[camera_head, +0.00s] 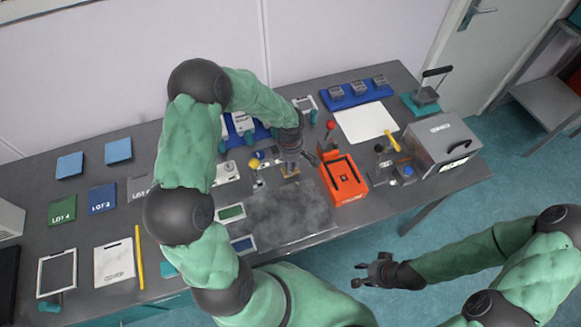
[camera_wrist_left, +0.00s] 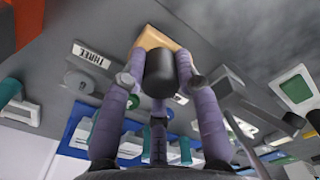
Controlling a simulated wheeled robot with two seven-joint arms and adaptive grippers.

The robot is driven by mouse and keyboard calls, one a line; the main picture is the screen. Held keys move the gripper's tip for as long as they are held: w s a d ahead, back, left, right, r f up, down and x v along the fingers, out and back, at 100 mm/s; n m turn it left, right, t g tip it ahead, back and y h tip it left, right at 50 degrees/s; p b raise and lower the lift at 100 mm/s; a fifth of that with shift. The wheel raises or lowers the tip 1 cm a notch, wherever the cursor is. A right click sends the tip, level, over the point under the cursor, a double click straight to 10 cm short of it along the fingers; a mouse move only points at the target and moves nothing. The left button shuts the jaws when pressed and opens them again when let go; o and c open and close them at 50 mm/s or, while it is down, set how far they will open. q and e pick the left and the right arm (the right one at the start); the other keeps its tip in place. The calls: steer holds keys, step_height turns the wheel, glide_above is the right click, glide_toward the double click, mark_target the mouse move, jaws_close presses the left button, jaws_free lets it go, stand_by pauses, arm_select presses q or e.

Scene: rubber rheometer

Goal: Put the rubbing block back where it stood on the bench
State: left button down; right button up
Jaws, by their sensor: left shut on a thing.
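The rubbing block has a tan base and a black knob; it shows between my left fingers in the left wrist view (camera_wrist_left: 153,39). In the head view only a small tan part of the block (camera_head: 291,171) shows below the gripper. My left gripper (camera_head: 291,158) is shut on the block, over the bench (camera_head: 215,190) just behind a grey smudged patch. I cannot tell whether the block's base touches the bench. My right gripper (camera_head: 362,275) is open and empty, in front of the bench over the floor.
An orange tray (camera_head: 345,180) stands to the right of the left gripper. Small knobbed items crowd its left and back. The grey dusty patch (camera_head: 290,215) lies in front. A white sheet (camera_head: 366,122) and a grey machine (camera_head: 440,143) are further right.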

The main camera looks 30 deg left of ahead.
arm_select(q)
steer(key=shift+f, duration=1)
steer(key=shift+f, duration=0.15)
steer(key=c, duration=0.9)
jaws_free()
step_height(320, 180, up, 12)
steer(key=shift+r+p, duration=0.15)
steer(key=shift+p, duration=0.25)
